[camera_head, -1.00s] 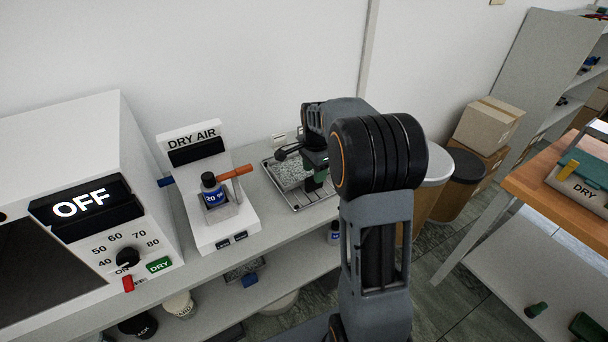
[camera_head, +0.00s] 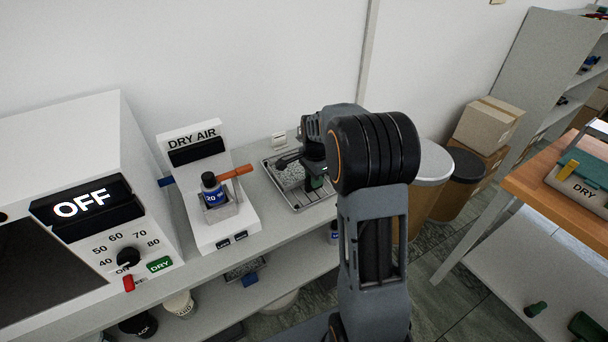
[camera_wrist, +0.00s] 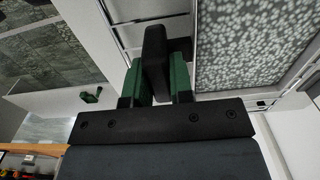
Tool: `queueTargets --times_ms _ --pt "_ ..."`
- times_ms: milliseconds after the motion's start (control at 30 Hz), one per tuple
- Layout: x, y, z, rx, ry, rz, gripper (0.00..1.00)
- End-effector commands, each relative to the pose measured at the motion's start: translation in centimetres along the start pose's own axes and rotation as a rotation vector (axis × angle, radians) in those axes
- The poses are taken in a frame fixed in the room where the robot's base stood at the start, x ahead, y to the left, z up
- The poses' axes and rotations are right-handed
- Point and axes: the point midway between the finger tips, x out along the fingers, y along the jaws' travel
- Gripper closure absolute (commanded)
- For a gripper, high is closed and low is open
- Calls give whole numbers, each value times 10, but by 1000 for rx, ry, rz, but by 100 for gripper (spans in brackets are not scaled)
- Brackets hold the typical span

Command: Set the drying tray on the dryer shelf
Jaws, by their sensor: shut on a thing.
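The drying tray (camera_head: 270,163), a shallow metal-rimmed tray with speckled contents, is on the bench right of the dry-air unit. My arm partly hides it. In the wrist view its speckled bed (camera_wrist: 255,45) fills the upper right. My gripper (camera_head: 315,180) is at the tray's right side. In the wrist view my gripper's green fingers (camera_wrist: 157,80) are shut on a black upright handle (camera_wrist: 155,45). I cannot tell whether the tray is clear of the bench. The white dryer (camera_head: 75,135) stands at the far left, its display reading OFF. Its shelf is not visible.
The DRY AIR unit (camera_head: 205,165), holding a small dark bottle (camera_head: 211,188) with an orange handle beside it, stands between dryer and tray. A lower shelf (camera_head: 215,310) holds containers. Drums (camera_head: 433,165) and cartons (camera_head: 488,120) are behind my arm; a wooden table (camera_head: 540,180) is at right.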

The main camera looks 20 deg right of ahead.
Motion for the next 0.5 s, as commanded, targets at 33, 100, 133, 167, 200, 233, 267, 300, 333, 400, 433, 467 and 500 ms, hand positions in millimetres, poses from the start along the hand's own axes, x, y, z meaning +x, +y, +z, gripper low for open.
queueTargets --times_ms 33,100,133,167,200,233,267,300,333,400,433,467,500 --pt "0 0 0 0 0 0 95" --pt "0 0 0 0 0 0 100" --pt "0 0 0 0 0 0 100" --pt "0 0 0 0 0 0 100" --pt "-1 0 0 0 0 -1 100" --pt "-1 0 0 0 0 -1 100" --pt "-1 0 0 0 1 -1 100" --pt "-1 0 0 0 1 -1 100" --pt "-1 0 0 0 1 -1 100" --pt "-1 0 0 0 1 -2 100" --pt "-2 0 0 0 1 -2 100" --pt "-3 0 0 0 1 -2 100" --pt "-4 -1 0 0 1 -3 100"
